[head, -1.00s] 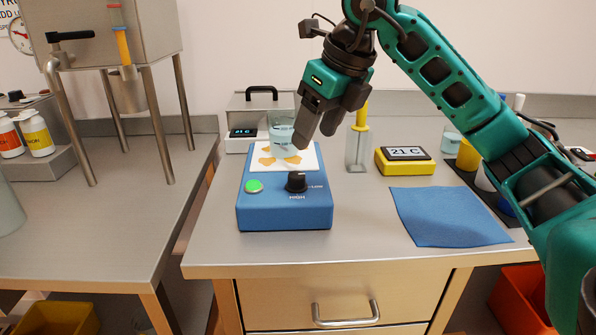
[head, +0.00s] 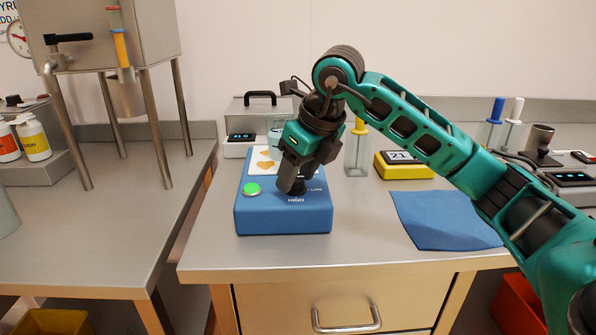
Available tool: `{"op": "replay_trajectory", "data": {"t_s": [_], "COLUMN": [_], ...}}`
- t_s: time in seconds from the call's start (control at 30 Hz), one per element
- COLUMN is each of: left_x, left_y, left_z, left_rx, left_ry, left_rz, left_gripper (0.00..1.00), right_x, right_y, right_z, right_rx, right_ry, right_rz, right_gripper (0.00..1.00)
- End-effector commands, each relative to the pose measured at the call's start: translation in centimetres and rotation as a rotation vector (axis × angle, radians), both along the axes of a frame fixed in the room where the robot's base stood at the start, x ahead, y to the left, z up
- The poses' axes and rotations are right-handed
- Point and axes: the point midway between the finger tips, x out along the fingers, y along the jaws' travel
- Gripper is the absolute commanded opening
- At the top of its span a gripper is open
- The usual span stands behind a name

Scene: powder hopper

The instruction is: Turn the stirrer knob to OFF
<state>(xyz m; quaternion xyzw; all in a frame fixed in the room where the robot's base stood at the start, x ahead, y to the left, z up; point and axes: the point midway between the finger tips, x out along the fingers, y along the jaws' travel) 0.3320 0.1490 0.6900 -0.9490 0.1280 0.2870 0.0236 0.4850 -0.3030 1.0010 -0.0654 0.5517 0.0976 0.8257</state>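The blue stirrer (head: 270,221) stands on the steel bench, with a lit green button (head: 252,189) at its front left. Its white top plate (head: 258,169) is partly hidden by my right gripper, and so is the glass beaker (head: 274,124) on it. The black stirrer knob (head: 297,190) shows only in part, above the word HIGH; LOW is printed to its right. My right gripper (head: 292,186) points down with its fingertips at the knob. The fingers overlap the knob, so I cannot tell whether they grip it. My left gripper is not in view.
A blue cloth (head: 440,220) lies flat on the right of the bench. The bench front is clear.

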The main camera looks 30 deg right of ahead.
Motion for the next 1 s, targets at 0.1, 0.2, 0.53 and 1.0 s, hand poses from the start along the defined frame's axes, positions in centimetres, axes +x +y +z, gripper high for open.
{"op": "replay_trajectory", "data": {"t_s": [0.1, 0.2, 0.53, 1.0], "left_x": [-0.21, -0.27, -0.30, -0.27], "left_y": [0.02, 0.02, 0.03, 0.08], "left_z": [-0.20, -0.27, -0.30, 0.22], "left_rx": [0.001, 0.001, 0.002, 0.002], "left_ry": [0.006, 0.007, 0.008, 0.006], "left_rz": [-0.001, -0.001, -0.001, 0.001], "left_gripper": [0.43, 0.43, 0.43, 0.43], "right_x": [-0.01, -0.02, -0.01, 0.05], "right_y": [0.01, 0.02, 0.01, -0.18], "right_z": [0.02, 0.03, 0.05, 0.19], "right_rx": [0.000, 0.000, 0.000, 0.000], "right_ry": [0.000, 0.000, 0.000, 0.000], "right_rz": [0.000, 0.000, 0.001, 0.158], "right_gripper": [0.40, 0.30, 0.04, 0.04]}}
